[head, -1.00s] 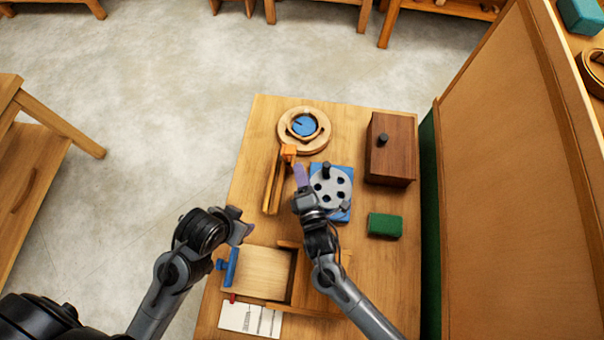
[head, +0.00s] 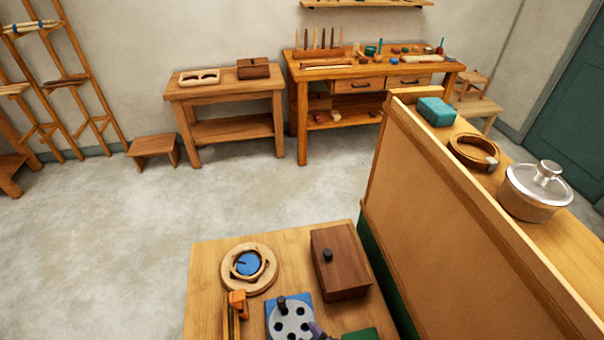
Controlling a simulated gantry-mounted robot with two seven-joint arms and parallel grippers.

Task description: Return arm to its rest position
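My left gripper and arm are out of view. The wooden table (head: 212,275) carries a round wooden ring piece with a blue centre (head: 248,263), an orange block on a wooden rail (head: 238,303), a dark brown box with a black knob (head: 340,262) and a green block (head: 361,334), cut off by the bottom edge.
A tall brown partition (head: 450,220) stands right of the table. Its top shelf holds a teal block (head: 436,111), a wooden band (head: 474,151) and a lidded pot (head: 536,190). Open floor (head: 110,240) lies to the left. Workbenches (head: 230,100) stand along the back wall.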

